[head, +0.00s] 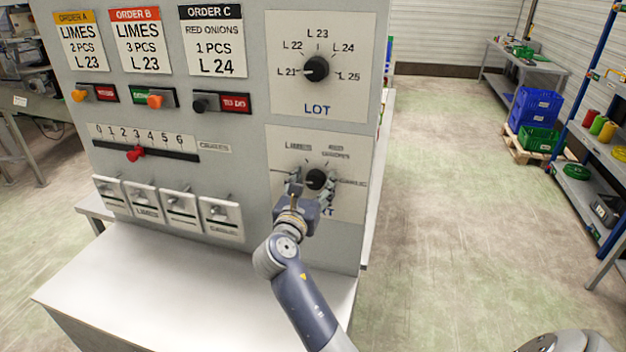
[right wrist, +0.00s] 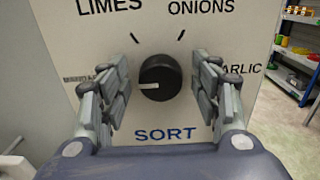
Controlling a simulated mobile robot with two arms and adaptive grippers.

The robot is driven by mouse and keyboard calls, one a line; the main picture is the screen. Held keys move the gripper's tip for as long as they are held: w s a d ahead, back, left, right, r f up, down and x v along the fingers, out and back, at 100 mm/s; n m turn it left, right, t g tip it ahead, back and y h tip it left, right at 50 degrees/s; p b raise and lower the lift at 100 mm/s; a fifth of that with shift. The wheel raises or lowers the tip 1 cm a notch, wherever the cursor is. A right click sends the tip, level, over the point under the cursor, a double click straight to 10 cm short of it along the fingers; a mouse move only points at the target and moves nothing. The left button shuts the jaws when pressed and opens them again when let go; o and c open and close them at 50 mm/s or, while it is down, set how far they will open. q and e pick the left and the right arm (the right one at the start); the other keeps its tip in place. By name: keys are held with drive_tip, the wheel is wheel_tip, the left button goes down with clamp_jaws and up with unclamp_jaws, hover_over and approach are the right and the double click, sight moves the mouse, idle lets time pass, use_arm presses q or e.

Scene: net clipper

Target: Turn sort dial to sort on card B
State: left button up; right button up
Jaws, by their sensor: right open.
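The sort dial is a black round knob (head: 316,178) on the lower right plate of the grey panel. In the right wrist view the knob (right wrist: 160,74) has a white mark pointing left, toward a small label partly hidden by a finger. LIMES is at upper left, ONIONS at upper right, GARLIC at right. My right gripper (head: 311,190) is open, its fingers on either side of the knob; contact cannot be told. Card B (head: 138,41), with a red header, reads LIMES, 3 PCS, L 23. My left gripper is not in view.
The lot dial (head: 316,69) is above, its mark pointing left toward L 21. A red slider (head: 135,153), toggles and white flap switches (head: 181,207) are to the left. A light ledge (head: 190,290) juts out below. Open floor (head: 440,220) lies right.

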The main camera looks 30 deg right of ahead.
drive_tip(key=shift+w, duration=0.1)
drive_tip(key=c, duration=1)
drive_tip(key=shift+c, duration=0.2)
drive_tip(key=shift+m, duration=0.3)
drive_tip(key=shift+d+m, duration=0.1)
drive_tip(key=shift+m, duration=0.9)
drive_tip(key=m+b, duration=0.1)
drive_tip(key=m, duration=0.1)
drive_tip(key=shift+f+m, duration=0.1)
drive_tip(key=shift+m, duration=0.3)
drive_tip(key=m+b, duration=0.1)
drive_tip(key=m, duration=0.2)
drive_tip(key=m+b, duration=0.1)
drive_tip(key=m, duration=0.2)
drive_tip(key=shift+s+d+b, duration=0.1)
drive_tip(key=shift+s+b, duration=0.1)
drive_tip(key=shift+b, duration=0.1)
drive_tip(key=shift+m, duration=0.3)
